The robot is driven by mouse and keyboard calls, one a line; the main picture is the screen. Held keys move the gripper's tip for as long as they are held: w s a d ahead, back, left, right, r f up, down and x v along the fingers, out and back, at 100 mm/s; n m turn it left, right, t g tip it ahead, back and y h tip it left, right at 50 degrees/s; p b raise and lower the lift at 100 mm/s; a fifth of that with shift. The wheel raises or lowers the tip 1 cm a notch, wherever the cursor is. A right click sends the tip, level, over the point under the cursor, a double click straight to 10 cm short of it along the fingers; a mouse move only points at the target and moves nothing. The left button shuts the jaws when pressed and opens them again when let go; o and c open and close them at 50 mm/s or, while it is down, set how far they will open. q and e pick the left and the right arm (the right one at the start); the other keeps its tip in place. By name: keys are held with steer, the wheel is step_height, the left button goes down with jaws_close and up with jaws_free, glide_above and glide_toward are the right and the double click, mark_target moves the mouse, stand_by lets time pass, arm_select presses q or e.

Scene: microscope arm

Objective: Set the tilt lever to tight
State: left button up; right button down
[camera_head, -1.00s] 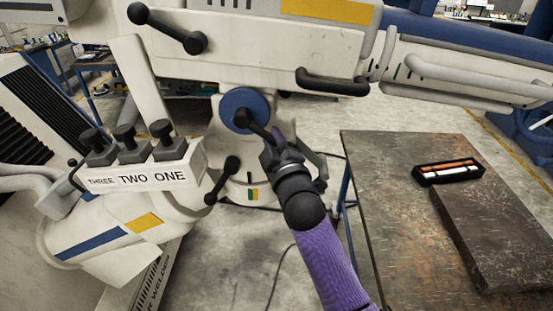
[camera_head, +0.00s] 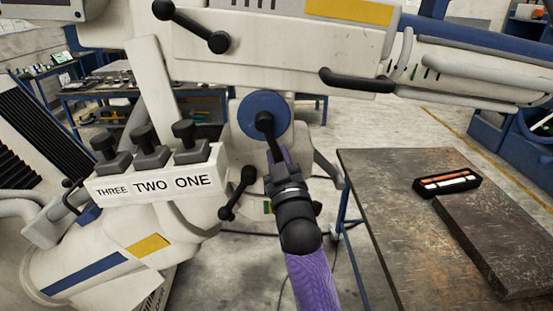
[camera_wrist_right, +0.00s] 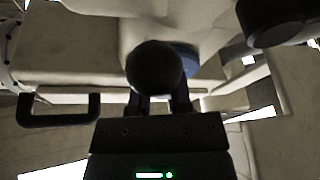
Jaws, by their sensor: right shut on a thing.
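A black lever (camera_head: 270,136) sits on a round blue disc (camera_head: 247,108) on the white microscope arm's joint, and points down and slightly right. My right gripper (camera_head: 279,160) is at the lever's lower end and shut on it. In the right wrist view, the lever's round black knob (camera_wrist_right: 153,68) is at the fingertips, with part of the blue disc (camera_wrist_right: 187,62) behind it. No label for tight shows, and I cannot read the lever's setting. My left gripper is not in view.
Another black lever (camera_head: 237,194) is just left of my gripper, and a third (camera_head: 190,25) is at the upper left. A block labelled THREE TWO ONE (camera_head: 155,185) carries black knobs at left. A worn table (camera_head: 380,200) with a pen tray (camera_head: 447,184) stands at right.

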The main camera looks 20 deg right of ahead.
stand_by(0.4)
steer(key=c, duration=0.5)
jaws_free()
steer(key=shift+c, duration=0.2)
steer(key=shift+f, duration=0.1)
